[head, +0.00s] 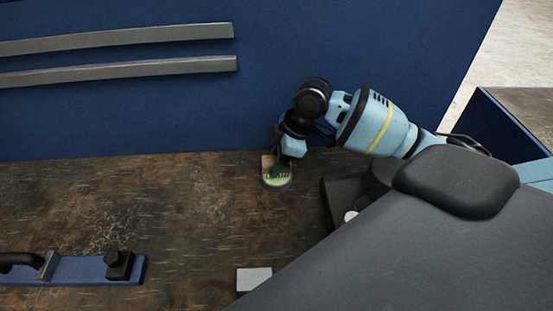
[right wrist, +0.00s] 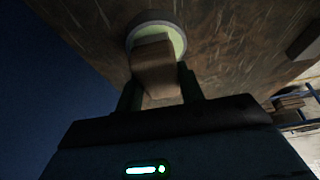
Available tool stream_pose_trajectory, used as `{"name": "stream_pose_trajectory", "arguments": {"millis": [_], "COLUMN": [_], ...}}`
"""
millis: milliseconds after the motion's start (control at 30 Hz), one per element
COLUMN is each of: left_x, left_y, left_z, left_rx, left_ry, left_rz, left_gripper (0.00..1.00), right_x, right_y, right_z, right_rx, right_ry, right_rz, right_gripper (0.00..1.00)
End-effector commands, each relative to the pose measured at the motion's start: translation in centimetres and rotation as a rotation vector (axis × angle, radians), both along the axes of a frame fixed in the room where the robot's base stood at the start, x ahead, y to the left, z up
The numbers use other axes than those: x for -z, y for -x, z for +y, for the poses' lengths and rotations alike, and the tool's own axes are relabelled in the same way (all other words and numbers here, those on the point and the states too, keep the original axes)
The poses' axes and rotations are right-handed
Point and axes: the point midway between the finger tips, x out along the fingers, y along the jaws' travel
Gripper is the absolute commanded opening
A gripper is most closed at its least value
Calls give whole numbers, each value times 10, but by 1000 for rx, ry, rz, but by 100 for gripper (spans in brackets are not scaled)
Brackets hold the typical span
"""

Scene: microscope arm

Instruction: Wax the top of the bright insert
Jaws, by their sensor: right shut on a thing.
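My right gripper (head: 280,166) is at the back of the brown worktop, pointing down. It is shut on a small wooden block (right wrist: 152,62), possibly an applicator, which also shows in the head view (head: 267,161). The block's far end overlaps a round grey-rimmed dish with pale green inside (head: 277,184), also seen in the right wrist view (right wrist: 176,33). I cannot tell whether the block touches the green. A small light grey block (head: 254,278) lies at the front; I cannot tell whether it is the bright insert. My left gripper is out of view.
A blue bar with black fittings (head: 95,270) lies at the front left. A dark object with a white round part (head: 350,216) stands right of the dish, partly hidden by my body. A blue wall with two grey rails (head: 120,73) bounds the back. The worktop's middle left is clear.

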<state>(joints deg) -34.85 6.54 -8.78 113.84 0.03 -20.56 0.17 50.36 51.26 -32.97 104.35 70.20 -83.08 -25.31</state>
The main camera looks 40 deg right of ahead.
Motion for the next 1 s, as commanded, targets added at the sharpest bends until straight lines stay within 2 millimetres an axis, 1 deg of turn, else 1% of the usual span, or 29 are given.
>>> {"name": "stream_pose_trajectory", "arguments": {"millis": [1000], "left_x": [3], "left_y": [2], "left_z": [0], "left_rx": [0], "left_ry": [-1], "left_rz": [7], "left_gripper": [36], "right_x": [10], "right_y": [0], "right_z": [0], "right_rx": [0], "right_ry": [0], "right_rz": [1], "right_gripper": [20]}}
